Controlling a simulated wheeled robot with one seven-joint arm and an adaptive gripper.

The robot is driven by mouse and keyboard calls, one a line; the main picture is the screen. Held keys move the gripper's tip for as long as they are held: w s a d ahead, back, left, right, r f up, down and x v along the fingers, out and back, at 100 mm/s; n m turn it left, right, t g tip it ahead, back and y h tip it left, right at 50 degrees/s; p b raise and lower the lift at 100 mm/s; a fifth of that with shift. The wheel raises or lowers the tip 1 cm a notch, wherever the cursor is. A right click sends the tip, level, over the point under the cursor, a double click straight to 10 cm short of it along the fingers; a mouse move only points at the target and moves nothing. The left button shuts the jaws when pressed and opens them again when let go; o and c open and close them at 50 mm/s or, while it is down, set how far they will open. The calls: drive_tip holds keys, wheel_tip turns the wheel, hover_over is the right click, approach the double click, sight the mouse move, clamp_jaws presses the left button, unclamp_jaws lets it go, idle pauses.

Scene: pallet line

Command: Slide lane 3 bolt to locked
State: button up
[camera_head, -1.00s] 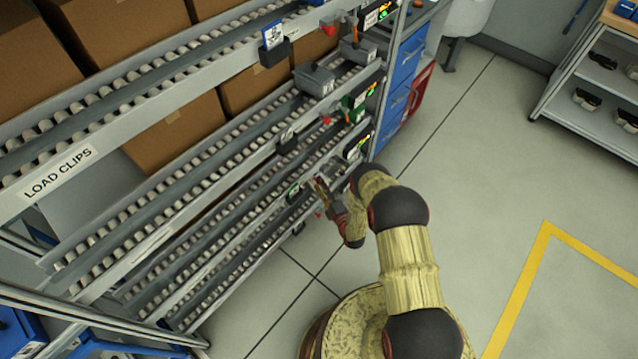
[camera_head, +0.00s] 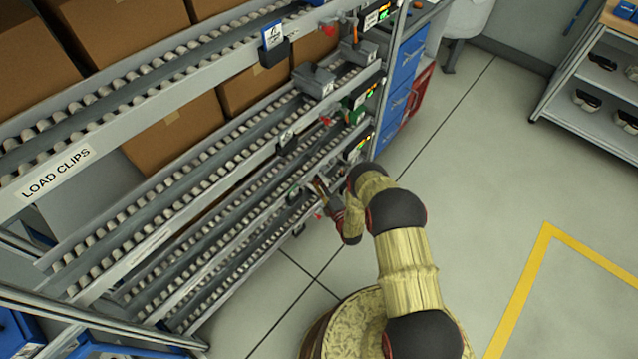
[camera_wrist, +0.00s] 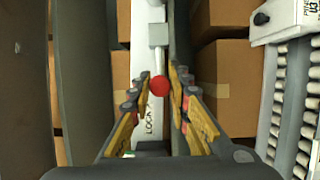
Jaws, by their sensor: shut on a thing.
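The bolt shows in the wrist view as a small red ball knob (camera_wrist: 160,86) on a thin pale rod that runs up to a grey block (camera_wrist: 158,36). They lie on a white strip (camera_wrist: 145,60) with partly hidden lettering that reads "LOCK". My gripper (camera_wrist: 160,92) has a finger on each side of the knob and is shut on it. In the head view my gripper (camera_head: 320,190) is at the front of the lower lanes of the rack, and the knob cannot be made out there. No lane number on this bolt is readable.
Brown boxes (camera_wrist: 228,75) stand behind the strip. A roller lane (camera_wrist: 295,95) is at the right of the wrist view.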

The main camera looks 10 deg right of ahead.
drive_tip(key=shift+f, duration=0.1)
clamp_jaws()
drive_tip(key=w+d+b, duration=0.1)
drive_tip(key=d, duration=0.1)
drive_tip(key=w+d+b, duration=0.1)
drive_tip(key=d, duration=0.1)
drive_tip(key=shift+w, duration=0.4)
drive_tip(key=o, duration=0.7)
unclamp_jaws()
drive_tip(key=shift+o, duration=0.2)
drive_tip(key=v, duration=1.2)
